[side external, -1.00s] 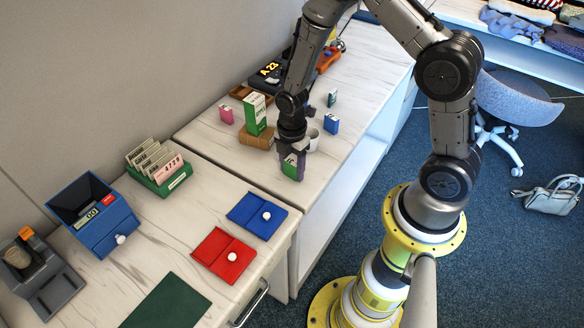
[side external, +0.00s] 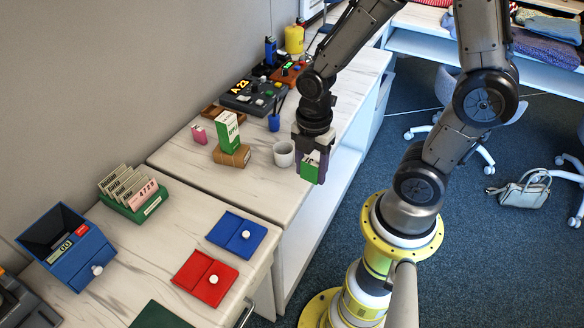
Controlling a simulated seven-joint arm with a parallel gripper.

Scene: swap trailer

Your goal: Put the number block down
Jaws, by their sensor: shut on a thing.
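A green block (side external: 309,173) with a pale marked top is the number block in my grasp, as far as I can tell; its number is not readable. My gripper (side external: 313,160) is shut on it and points straight down near the front edge of the rear white counter. The block looks upright. I cannot tell whether its bottom touches the counter or hangs above it. A white cup (side external: 284,154) stands just left of my gripper, apart from it.
A green-and-white box (side external: 228,131) stands on a brown block (side external: 232,155), left of the cup. The counter (side external: 265,193) in front of the cup is clear.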

